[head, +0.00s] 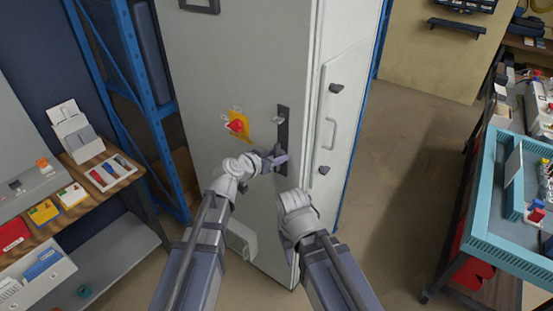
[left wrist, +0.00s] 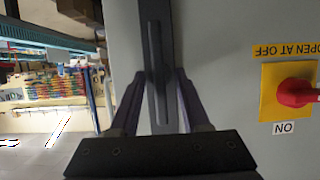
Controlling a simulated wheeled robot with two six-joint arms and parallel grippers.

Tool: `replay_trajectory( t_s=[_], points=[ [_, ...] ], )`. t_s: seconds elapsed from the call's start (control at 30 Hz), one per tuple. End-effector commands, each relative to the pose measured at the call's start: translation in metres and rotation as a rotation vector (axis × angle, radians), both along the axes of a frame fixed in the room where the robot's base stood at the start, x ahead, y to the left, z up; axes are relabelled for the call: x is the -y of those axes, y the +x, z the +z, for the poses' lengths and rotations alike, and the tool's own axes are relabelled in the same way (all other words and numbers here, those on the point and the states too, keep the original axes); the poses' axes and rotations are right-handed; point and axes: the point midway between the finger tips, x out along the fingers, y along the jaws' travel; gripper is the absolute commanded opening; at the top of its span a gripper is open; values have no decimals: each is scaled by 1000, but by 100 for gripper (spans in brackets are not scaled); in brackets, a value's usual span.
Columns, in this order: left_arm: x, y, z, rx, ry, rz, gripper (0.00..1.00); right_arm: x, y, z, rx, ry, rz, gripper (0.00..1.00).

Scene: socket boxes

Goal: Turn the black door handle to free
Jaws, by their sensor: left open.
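The black door handle (head: 283,125) is on a tall, narrow black plate on the grey cabinet door (head: 240,60). In the left wrist view, which is upside down, the handle (left wrist: 154,45) is a dark upright bar whose end lies between my fingers. My left gripper (head: 278,162) is at the lower part of the handle in the head view. Its two fingers stand open on either side of the bar in the left wrist view (left wrist: 158,88); I cannot tell whether they touch it. My right arm is low in front of the cabinet; its fingers are not clear.
A red rotary switch (head: 236,126) on a yellow plate is left of the handle. A grab handle (head: 329,133) and black knobs are on the cabinet's side face. A shelf (head: 110,190) with small boxes stands left, a teal workbench (head: 500,240) right. The floor between is clear.

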Motion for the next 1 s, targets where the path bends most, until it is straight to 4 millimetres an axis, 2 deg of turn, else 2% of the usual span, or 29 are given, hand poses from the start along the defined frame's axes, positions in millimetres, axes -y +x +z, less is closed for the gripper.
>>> replay_trajectory(
  t_s=[0.2, 0.6, 1.0],
  points=[
    [0, 0, 0, 0, 0, 0, 45, 0, 0, 0, 0, 0, 0, 50],
    [0, 0, 0, -1, -1, 0, 0, 0, 0, 0, 0, 0, 0, 50],
    [0, 0, 0, -1, -1, 0, 0, 0, 0, 0, 0, 0, 0, 50]
  ],
)
